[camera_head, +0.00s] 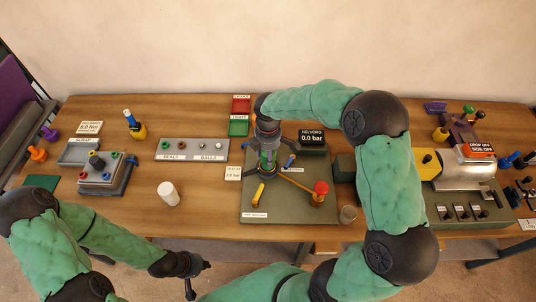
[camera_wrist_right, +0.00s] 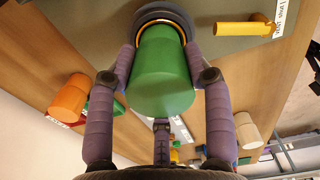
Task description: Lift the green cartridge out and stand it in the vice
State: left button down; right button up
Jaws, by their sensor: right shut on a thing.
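The green cartridge (camera_head: 267,167) is upright on the olive fixture plate (camera_head: 290,235) in the head view. My right gripper (camera_head: 268,148) comes down from above and is shut on it. In the right wrist view the green cartridge (camera_wrist_right: 162,75) is between the purple fingers, and its far end meets a dark ring with an orange rim (camera_wrist_right: 160,15). I cannot tell whether it is still seated there. My left gripper (camera_head: 200,278) is open and empty off the table's front edge. I cannot pick out the vice for certain.
A red-topped post (camera_head: 320,189) and a yellow handle (camera_head: 258,194) stand on the plate near the cartridge. A white cylinder (camera_head: 168,193), a seals tray (camera_head: 192,150) and a grey block with knobs (camera_head: 103,178) are to the left. A silver-drum machine (camera_head: 460,172) is at right.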

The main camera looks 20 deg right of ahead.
jog(key=shift+r+p, duration=1.2)
jog(key=shift+r, duration=0.65)
